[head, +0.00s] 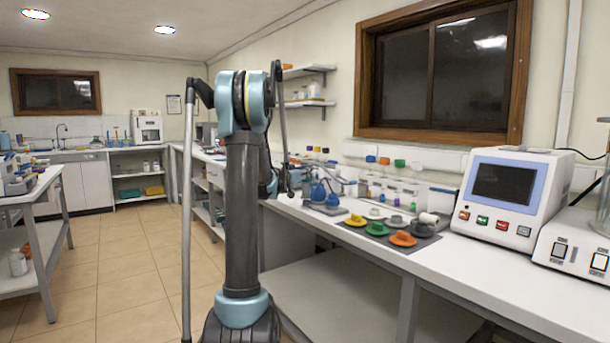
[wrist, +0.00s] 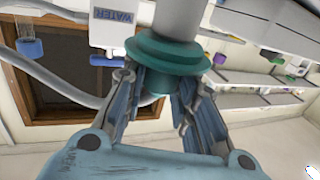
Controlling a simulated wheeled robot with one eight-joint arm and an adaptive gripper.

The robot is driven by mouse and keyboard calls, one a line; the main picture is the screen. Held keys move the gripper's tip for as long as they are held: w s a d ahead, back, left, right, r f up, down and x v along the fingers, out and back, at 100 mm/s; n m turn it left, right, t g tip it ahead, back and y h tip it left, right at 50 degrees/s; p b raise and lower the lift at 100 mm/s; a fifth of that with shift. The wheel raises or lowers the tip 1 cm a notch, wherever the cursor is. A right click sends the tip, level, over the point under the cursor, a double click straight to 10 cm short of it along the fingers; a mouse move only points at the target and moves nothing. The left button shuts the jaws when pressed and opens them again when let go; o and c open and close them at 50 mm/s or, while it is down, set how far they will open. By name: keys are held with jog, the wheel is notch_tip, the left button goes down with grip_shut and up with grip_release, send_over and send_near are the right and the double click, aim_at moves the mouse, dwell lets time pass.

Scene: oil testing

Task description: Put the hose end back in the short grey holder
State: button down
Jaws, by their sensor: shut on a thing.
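My gripper (wrist: 157,84) is shut in the wrist view, with its two fingers on either side of a dark teal, flanged piece (wrist: 168,58) that I take to be the hose end. A pale grey cylinder (wrist: 182,18) extends from the flange to the top edge; I cannot tell whether it is part of the hose end or the short grey holder. A grey hose (wrist: 48,76) curves at the left and passes behind the fingers. In the head view my gripper is mostly hidden by my arm, and I cannot make out the hose end or holder.
A white box labelled WATER (wrist: 115,24) is close to the flange. In the head view, coloured dishes (head: 403,239) lie on a dark mat, blue flasks (head: 318,192) stand behind it, and a white instrument (head: 507,197) is at right.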

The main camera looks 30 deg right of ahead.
jog(key=shift+f, duration=0.15)
jog(key=c, duration=1.6)
grip_release()
jog(key=v, duration=1.1)
jog(key=shift+s+a, duration=0.1)
